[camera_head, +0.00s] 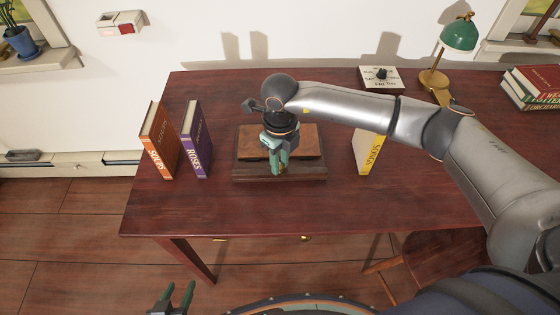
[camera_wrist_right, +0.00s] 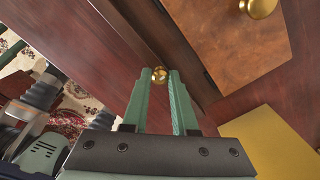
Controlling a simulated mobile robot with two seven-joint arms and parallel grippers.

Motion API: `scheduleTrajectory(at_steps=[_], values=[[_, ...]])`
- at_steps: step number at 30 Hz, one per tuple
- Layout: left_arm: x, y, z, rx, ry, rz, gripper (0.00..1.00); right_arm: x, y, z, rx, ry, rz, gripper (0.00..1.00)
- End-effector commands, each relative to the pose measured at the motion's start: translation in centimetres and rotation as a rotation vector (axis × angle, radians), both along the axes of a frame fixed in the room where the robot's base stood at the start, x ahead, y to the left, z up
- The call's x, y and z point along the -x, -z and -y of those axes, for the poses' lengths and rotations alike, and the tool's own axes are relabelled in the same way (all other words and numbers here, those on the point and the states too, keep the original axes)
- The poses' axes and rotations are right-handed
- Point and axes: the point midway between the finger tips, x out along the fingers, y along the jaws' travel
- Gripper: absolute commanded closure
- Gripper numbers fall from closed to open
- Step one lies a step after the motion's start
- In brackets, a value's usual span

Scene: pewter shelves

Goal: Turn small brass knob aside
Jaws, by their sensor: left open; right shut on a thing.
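The small brass knob (camera_wrist_right: 159,76) shows in the right wrist view between the fingertips of my right gripper (camera_wrist_right: 160,80), which is shut on it. In the head view my right gripper (camera_head: 279,170) points down at the front of a dark wooden box (camera_head: 245,171) with a brown top (camera_head: 305,140), and it hides the small knob there. A larger brass knob (camera_wrist_right: 261,7) sits on the brown panel in the wrist view. My left gripper (camera_head: 173,298) is open and empty, low in front of the desk.
The box stands on a red-brown desk (camera_head: 210,207). An orange book (camera_head: 158,143) and a purple book (camera_head: 196,143) stand to its left, a yellow book (camera_head: 369,153) to its right. A sign with a dial (camera_head: 381,78) and a green lamp (camera_head: 458,37) stand behind.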

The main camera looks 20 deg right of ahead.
Motion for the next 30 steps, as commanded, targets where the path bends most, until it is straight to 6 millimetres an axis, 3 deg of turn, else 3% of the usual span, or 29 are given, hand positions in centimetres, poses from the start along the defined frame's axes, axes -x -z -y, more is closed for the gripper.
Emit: scheduleTrajectory(at_steps=[10, 11, 18, 26, 30], values=[[0.0, -0.1, 0.1, 0.001, 0.001, 0.0, 0.5, -0.1, -0.1, 0.0, 0.0, -0.002, 0.004, 1.0], [0.0, -0.1, 0.1, 0.001, 0.001, 0.0, 0.5, -0.1, -0.1, 0.0, 0.0, -0.002, 0.004, 0.71], [-0.1, -0.1, 0.1, 0.002, 0.002, 0.002, 0.5, -0.1, -0.1, 0.0, 0.0, -0.002, 0.002, 0.44], [-0.1, -0.2, 0.2, 0.002, 0.003, 0.004, 0.5, 0.0, -0.1, 0.0, 0.0, -0.002, 0.001, 0.44], [-0.1, -0.1, 0.2, 0.002, 0.003, 0.004, 0.5, -0.1, -1.2, -0.1, -0.002, -0.002, 0.003, 0.44]])
